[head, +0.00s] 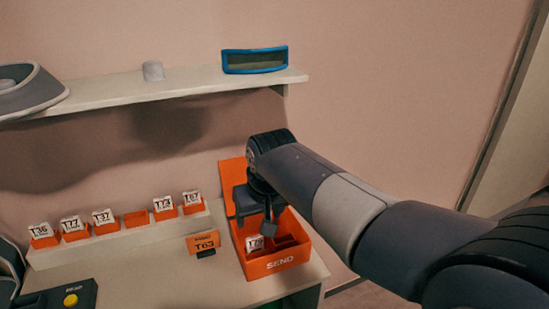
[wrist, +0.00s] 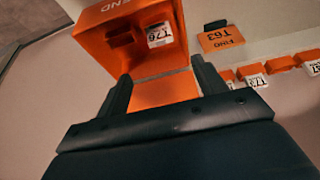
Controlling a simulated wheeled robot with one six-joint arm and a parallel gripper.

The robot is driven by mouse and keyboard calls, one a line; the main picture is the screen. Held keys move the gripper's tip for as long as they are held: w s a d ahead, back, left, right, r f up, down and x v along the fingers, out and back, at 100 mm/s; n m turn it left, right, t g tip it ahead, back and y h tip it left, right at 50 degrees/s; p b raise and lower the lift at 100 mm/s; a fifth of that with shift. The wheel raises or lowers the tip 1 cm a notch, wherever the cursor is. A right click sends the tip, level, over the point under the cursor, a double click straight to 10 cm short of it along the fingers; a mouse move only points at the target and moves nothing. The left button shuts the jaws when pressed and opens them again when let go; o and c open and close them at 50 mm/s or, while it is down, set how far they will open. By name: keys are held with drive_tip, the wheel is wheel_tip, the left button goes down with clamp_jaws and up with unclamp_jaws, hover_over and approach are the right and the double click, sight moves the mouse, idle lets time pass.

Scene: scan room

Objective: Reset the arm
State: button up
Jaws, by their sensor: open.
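My gripper (head: 268,222) hangs over the orange SEND box (head: 277,264) at the right end of the table in the head view. In the wrist view my gripper (wrist: 160,74) has its two dark fingers apart, with nothing between them. A white tag marked T76 (head: 255,243) sits inside the SEND box, below the fingers. The T76 tag (wrist: 159,36) also shows in the wrist view, beyond the fingertips. My arm reaches in from the right and hides part of the box.
A rack (head: 120,240) holds several white tags in orange holders; one holder (head: 136,218) is empty. An orange T63 sign (head: 203,242) stands left of the box. A shelf (head: 150,92) above bears a blue-framed display (head: 255,60). A yellow button (head: 71,300) is at lower left.

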drive_tip(key=shift+x, duration=3.4)
drive_tip(key=shift+r, duration=0.1)
